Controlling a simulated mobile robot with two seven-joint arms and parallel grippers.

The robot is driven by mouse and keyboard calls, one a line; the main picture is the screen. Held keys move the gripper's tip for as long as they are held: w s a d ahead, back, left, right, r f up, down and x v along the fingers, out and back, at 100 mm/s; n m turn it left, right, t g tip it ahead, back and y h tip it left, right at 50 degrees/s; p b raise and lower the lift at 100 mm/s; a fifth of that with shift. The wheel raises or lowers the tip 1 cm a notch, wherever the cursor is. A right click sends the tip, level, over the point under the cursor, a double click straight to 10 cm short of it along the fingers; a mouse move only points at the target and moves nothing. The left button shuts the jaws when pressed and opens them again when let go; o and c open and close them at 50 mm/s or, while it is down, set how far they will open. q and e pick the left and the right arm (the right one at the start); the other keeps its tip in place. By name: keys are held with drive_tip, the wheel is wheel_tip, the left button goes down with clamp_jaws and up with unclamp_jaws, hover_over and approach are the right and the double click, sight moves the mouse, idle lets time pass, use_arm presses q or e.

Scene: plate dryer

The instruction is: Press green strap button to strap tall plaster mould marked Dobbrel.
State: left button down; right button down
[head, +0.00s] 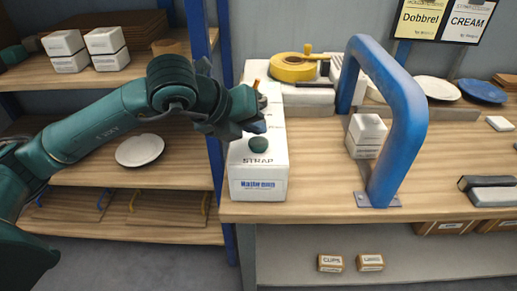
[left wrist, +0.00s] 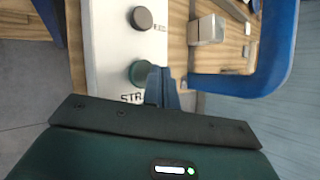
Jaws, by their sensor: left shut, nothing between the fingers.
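The green strap button (head: 258,145) sits on top of a white strapping machine (head: 258,178), above the printed word STRAP. It also shows in the left wrist view (left wrist: 142,72). My left gripper (head: 262,127) is shut and empty, just behind the button in the head view. In the left wrist view its fingertips (left wrist: 160,78) are beside the button; I cannot tell whether they touch it. A white plaster block (head: 366,130), stacked or in two parts, stands by the blue arch (head: 405,110); it also shows in the left wrist view (left wrist: 207,28). I cannot read its marking.
A second, dark button (left wrist: 142,18) is on the machine. A yellow tape roll (head: 292,68) lies behind it. A card reading Dobbrel (head: 420,18) hangs at the back. White blocks (head: 66,50) and a plate (head: 139,150) are on the left shelves. The bench front (head: 310,208) is clear.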

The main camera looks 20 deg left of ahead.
idle(0.3)
idle(0.9)
idle(0.6)
use_arm(q)
drive_tip(key=shift+f+b, duration=0.4)
drive_tip(key=shift+b, duration=0.25)
drive_tip(key=shift+f+b, duration=0.65)
drive_tip(key=shift+b, duration=0.15)
idle(0.8)
drive_tip(key=shift+r, duration=0.15)
drive_tip(key=shift+r+p, duration=0.45)
drive_tip(key=shift+r, duration=0.4)
